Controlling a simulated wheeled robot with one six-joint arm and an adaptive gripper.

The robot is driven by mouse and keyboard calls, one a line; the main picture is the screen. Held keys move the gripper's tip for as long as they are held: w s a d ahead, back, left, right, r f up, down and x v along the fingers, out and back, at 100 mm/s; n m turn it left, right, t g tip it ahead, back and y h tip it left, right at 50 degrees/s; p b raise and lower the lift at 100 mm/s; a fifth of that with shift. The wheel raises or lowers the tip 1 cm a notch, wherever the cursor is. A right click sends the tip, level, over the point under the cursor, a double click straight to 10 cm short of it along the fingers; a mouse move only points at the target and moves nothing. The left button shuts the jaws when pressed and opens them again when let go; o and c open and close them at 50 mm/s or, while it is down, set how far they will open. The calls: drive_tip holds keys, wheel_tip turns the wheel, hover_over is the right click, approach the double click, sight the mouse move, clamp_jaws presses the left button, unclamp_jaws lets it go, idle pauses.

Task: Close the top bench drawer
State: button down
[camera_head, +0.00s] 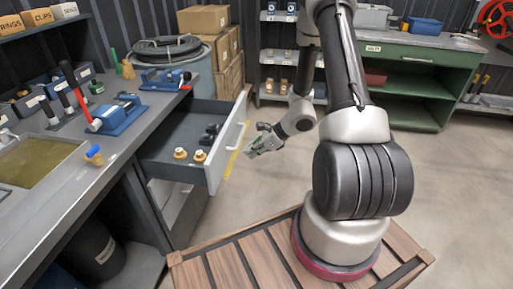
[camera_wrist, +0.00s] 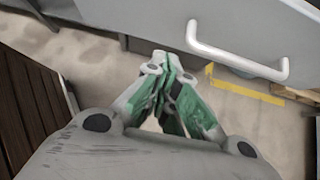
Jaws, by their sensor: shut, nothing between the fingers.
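The top bench drawer (camera_head: 178,166) is pulled out from the grey workbench at the left in the head view. Brass fittings (camera_head: 190,154) and dark parts (camera_head: 210,133) lie inside it. Its pale bar handle (camera_head: 239,136) is on the front panel, which also shows in the wrist view (camera_wrist: 150,22) with the handle (camera_wrist: 240,62) at upper right. My gripper (camera_head: 256,150) is just right of the drawer front in the head view. In the wrist view my gripper (camera_wrist: 167,68) has its green-padded fingers together and empty, left of the handle and apparently apart from it.
The bench top (camera_head: 65,175) holds a blue vise (camera_head: 118,115), a red-handled tool (camera_head: 78,100) and a small blue-and-orange item (camera_head: 93,154). A drum with a coiled hose (camera_head: 168,50) and cardboard boxes (camera_head: 204,20) stand behind the drawer. Open floor (camera_head: 455,190) lies to the right.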

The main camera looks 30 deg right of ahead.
drive_tip(key=w+a+f, duration=0.1)
drive_tip(key=a, duration=0.1)
drive_tip(key=w+a+f, duration=0.2)
drive_tip(key=w+a, duration=0.1)
drive_tip(key=shift+a, duration=0.35)
drive_tip(key=shift+w+a, duration=0.1)
drive_tip(key=w+a, duration=0.5)
drive_tip(key=a, duration=0.2)
drive_tip(key=w+a, duration=0.5)
drive_tip(key=a, duration=0.2)
drive_tip(key=w+a, duration=0.5)
drive_tip(key=a, duration=0.2)
drive_tip(key=shift+w, duration=0.1)
drive_tip(key=shift+w+a, duration=0.2)
drive_tip(key=shift+a, duration=0.05)
drive_tip(key=shift+r, duration=0.15)
